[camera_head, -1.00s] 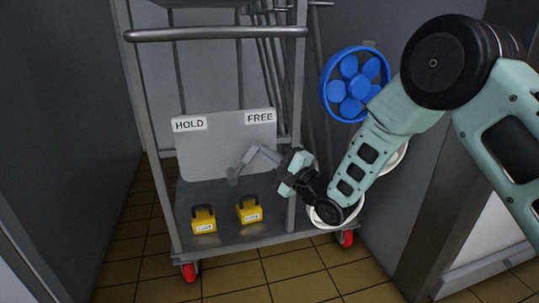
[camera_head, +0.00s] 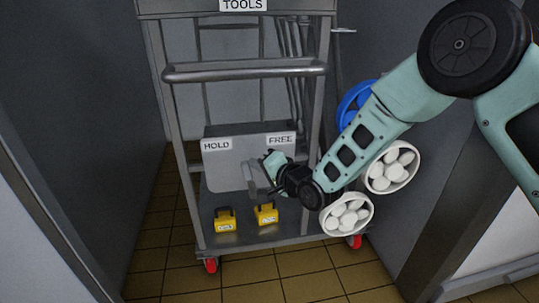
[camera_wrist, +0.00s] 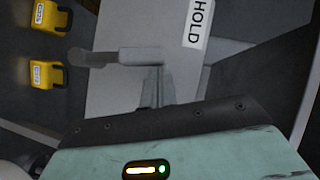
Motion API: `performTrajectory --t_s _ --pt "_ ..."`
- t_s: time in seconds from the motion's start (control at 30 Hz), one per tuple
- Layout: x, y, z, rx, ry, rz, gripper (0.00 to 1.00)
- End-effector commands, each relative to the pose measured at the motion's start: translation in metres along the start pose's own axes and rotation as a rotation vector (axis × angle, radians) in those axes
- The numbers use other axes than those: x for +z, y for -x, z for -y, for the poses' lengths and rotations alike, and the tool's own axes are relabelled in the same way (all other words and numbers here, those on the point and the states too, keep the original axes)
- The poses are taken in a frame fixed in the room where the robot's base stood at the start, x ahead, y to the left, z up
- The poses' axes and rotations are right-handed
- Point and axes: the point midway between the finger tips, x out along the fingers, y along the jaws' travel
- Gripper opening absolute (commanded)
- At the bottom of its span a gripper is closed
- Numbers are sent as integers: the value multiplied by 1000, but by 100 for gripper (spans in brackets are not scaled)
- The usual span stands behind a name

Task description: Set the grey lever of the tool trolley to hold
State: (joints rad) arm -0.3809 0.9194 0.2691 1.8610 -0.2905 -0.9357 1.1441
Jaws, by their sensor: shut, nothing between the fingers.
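The tool trolley (camera_head: 178,130) stands ahead. A pale grey panel (camera_head: 222,175) low on it bears a HOLD label (camera_head: 217,144) at left and a FREE label (camera_head: 281,139) at right. The grey lever (camera_head: 252,176) is in front of the panel, between the labels and below them. In the wrist view the lever (camera_wrist: 120,55) is a grey bar across the panel. My gripper (camera_head: 264,190) is shut and empty, beside the lever. Its fingers (camera_wrist: 155,88) come close to the bar in the wrist view; I cannot tell whether they touch. My arm hides the panel's right side.
Two yellow padlocks (camera_head: 225,220) (camera_head: 266,214) stand on the lower shelf. A horizontal handle bar (camera_head: 245,70) crosses the trolley above the panel. Grey walls flank the trolley.

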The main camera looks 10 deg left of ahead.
Motion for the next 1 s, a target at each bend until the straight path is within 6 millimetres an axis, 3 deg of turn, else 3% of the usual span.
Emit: performTrajectory --t_s 0.03,0.43,1.0 --pt "5 -2 9 23 36 3 0" --pt "34 -22 14 192 286 2 0" --pt "46 -31 14 192 285 1 0"
